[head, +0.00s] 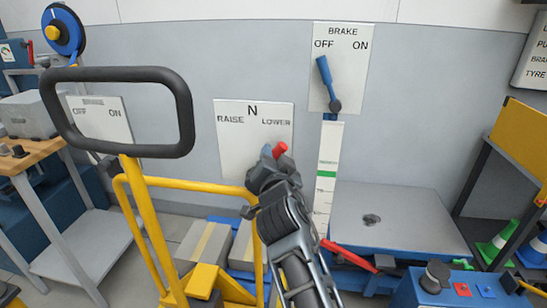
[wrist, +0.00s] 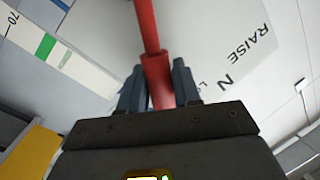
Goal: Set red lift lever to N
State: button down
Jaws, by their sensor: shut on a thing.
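The red lift lever (head: 281,149) shows only its red end in the head view, below the word LOWER on the white plate (head: 236,155) marked RAISE, N and LOWER. The end lies right of N, toward LOWER. My gripper (head: 271,155) is at the lever and hides the rest of it, including the pivot. In the wrist view the red lever (wrist: 157,75) runs between the two fingers of my gripper (wrist: 158,85), which is shut on it. The plate (wrist: 225,55) stands behind, with LOWER mostly hidden by a finger.
A blue brake lever (head: 327,82) stands to the right, tilted toward OFF. A yellow-framed cart with a black handle (head: 120,75) is close on the left. A scale strip (head: 326,170) and a grey-topped platform (head: 395,215) stand right of my arm. A red bar (head: 350,256) lies low.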

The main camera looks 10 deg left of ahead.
dwell(0.4)
jog(key=a+n, duration=0.1)
jog(key=a+r+n, duration=0.1)
jog(key=n, duration=0.1)
jog(key=shift+a+r+g+h, duration=0.1)
jog(key=shift+a+g+h, duration=0.1)
jog(key=shift+g+h, duration=0.15)
jog(key=shift+a+r+n+g+h, duration=0.1)
jog(key=shift+a+n+g+h, duration=0.1)
jog(key=shift+a+n, duration=0.6)
jog(key=shift+a+r+n+g+h, duration=0.1)
jog(key=shift+a+n+g, duration=0.05)
jog(key=shift+a+n, duration=0.65)
jog(key=c, duration=0.9)
grip_release()
jog(key=shift+d, duration=0.1)
jog(key=v, duration=0.7)
jog(key=shift+s, duration=0.3)
